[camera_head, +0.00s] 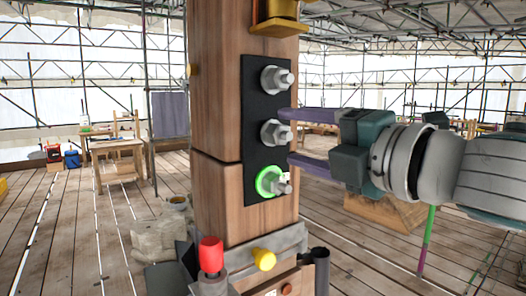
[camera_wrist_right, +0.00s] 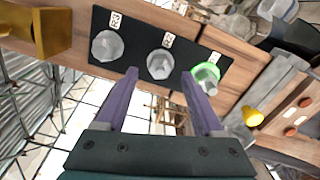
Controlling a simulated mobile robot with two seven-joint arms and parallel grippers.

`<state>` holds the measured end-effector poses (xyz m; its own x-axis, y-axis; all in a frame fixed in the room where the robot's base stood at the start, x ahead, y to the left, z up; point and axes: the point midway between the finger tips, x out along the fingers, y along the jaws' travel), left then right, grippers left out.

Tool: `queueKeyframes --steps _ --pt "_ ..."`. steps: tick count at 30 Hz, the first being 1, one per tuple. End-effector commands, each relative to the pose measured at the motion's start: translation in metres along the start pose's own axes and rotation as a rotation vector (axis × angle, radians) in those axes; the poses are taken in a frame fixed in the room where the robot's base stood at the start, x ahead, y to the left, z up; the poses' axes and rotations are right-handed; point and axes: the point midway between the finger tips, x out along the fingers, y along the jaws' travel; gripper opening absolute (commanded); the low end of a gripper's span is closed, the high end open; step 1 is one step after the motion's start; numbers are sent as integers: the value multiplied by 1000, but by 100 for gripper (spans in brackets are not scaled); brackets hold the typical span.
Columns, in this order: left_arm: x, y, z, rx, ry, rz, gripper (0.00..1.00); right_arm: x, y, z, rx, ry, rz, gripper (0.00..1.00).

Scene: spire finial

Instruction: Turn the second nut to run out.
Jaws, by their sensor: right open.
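A black plate (camera_head: 254,105) on the wooden post (camera_head: 217,100) carries three grey nuts in a vertical row. The middle nut (camera_head: 276,133) is labelled R2 in the right wrist view (camera_wrist_right: 160,64). The top nut (camera_head: 276,80) is labelled R3, and the bottom nut (camera_head: 270,181) has a bright green ring. My right gripper (camera_head: 287,137) comes in from the right, open and empty. Its purple fingers lie above and below the level of the middle nut; in the wrist view the nut shows just beyond the gap between the fingertips (camera_wrist_right: 159,75). Contact cannot be told. My left gripper is out of view.
A brass-coloured bracket (camera_head: 279,20) sits above the plate. Below are a grey collar with a yellow knob (camera_head: 264,258), a red-capped part (camera_head: 210,254) and a dark tube (camera_head: 320,268). Wooden tables stand far back left. Open plank floor lies around the post.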

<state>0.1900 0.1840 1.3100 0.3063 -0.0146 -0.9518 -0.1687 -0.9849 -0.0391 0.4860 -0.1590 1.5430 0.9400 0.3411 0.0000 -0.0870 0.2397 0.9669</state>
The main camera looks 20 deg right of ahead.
Motion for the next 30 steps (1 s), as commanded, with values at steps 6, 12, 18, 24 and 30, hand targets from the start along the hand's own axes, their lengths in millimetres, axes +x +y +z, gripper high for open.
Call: queueKeyframes --steps 6,12,18,24,30 --pt "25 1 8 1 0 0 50 -40 -7 -1 -4 0 -3 69" --pt "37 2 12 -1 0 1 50 -63 -4 0 -3 -1 -2 69" --pt "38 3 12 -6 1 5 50 -69 -1 0 -2 -1 -2 69" --pt "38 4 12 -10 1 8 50 -69 0 0 -1 -1 -1 69" --pt "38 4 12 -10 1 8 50 -73 -27 -5 206 -74 -71 69"
